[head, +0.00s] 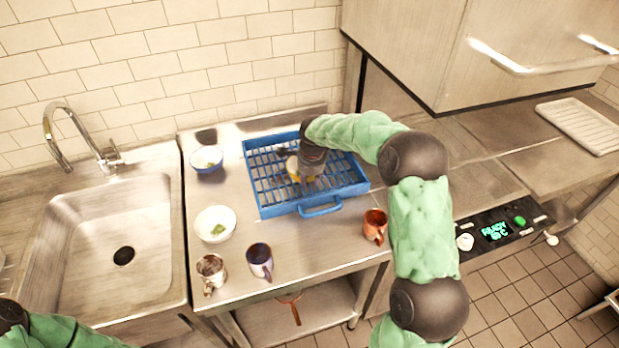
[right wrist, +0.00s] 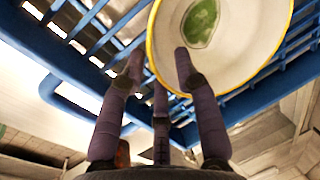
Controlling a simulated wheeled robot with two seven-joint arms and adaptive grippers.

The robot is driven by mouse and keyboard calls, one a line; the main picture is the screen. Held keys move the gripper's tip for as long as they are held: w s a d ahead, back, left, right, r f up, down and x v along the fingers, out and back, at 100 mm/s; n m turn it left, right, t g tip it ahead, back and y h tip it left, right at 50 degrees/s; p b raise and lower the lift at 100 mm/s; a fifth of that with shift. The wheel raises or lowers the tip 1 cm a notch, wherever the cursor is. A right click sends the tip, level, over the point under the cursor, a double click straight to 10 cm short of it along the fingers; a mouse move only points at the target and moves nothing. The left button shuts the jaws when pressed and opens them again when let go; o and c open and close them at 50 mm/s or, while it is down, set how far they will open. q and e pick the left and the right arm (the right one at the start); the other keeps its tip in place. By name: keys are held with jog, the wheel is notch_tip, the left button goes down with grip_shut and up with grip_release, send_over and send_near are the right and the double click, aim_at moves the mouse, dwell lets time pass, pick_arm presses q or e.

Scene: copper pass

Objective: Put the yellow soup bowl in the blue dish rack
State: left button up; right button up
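The yellow soup bowl (head: 294,168), pale inside with a yellow rim and a green patch at its bottom, is at the blue dish rack (head: 258,200), partly hidden by my right gripper (head: 303,178). In the right wrist view, the bowl (right wrist: 235,50) shows against the bars of the rack (right wrist: 65,65). My right gripper (right wrist: 158,65) has its fingers spread on both sides of the bowl's near rim, one over the inside and one outside, with a gap between them. Whether the bowl rests fully on the bars is hidden. My left gripper is out of view.
Left of the rack stand a blue bowl (head: 207,159) and a white bowl (head: 215,224). Mugs stand at the counter's front: a patterned one (head: 211,272), a purple one (head: 260,262) and a copper-red one (head: 375,226). A sink (head: 110,245) is at left.

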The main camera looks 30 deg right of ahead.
jog(key=shift+r, duration=0.5)
jog(key=p+v, duration=0.2)
jog(key=v, duration=0.9)
jog(key=shift+s, duration=0.15)
jog(key=shift+r, duration=0.1)
